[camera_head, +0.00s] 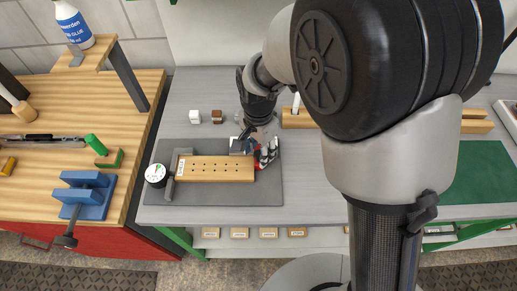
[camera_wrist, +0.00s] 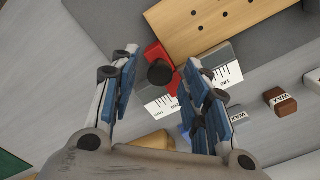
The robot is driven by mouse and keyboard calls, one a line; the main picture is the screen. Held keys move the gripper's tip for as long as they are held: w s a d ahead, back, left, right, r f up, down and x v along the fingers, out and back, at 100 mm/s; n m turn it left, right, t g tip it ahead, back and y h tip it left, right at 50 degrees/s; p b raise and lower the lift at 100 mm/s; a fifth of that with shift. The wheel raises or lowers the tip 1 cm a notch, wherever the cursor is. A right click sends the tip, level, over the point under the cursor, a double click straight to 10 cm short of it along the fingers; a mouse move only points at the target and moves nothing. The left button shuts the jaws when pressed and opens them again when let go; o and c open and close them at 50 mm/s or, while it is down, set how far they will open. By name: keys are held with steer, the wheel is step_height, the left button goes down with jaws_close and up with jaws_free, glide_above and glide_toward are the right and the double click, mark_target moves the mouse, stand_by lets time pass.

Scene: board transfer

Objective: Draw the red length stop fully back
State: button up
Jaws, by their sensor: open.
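The red length stop (camera_wrist: 154,54) shows in the wrist view as a red block with a black round knob (camera_wrist: 159,73), beside a metal scale (camera_wrist: 226,71) with printed marks. In the head view a bit of red (camera_head: 262,161) shows at the right end of the drilled wooden board (camera_head: 215,177), partly hidden by my gripper. My gripper (camera_wrist: 160,62) is open, with one finger on each side of the knob. I cannot tell whether either finger touches it. The wooden board (camera_wrist: 215,18) lies just beyond the stop in the wrist view.
A round dial (camera_head: 156,173) sits at the board's left end on the dark mat (camera_head: 235,195). A white block (camera_head: 194,116) and a brown wax block (camera_head: 217,117) stand behind it. A wooden rack (camera_head: 297,119) is to the right. A blue vise (camera_head: 86,195) is on the left bench.

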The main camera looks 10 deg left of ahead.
steer(key=shift+c, duration=0.3)
jaws_close()
stand_by(0.4)
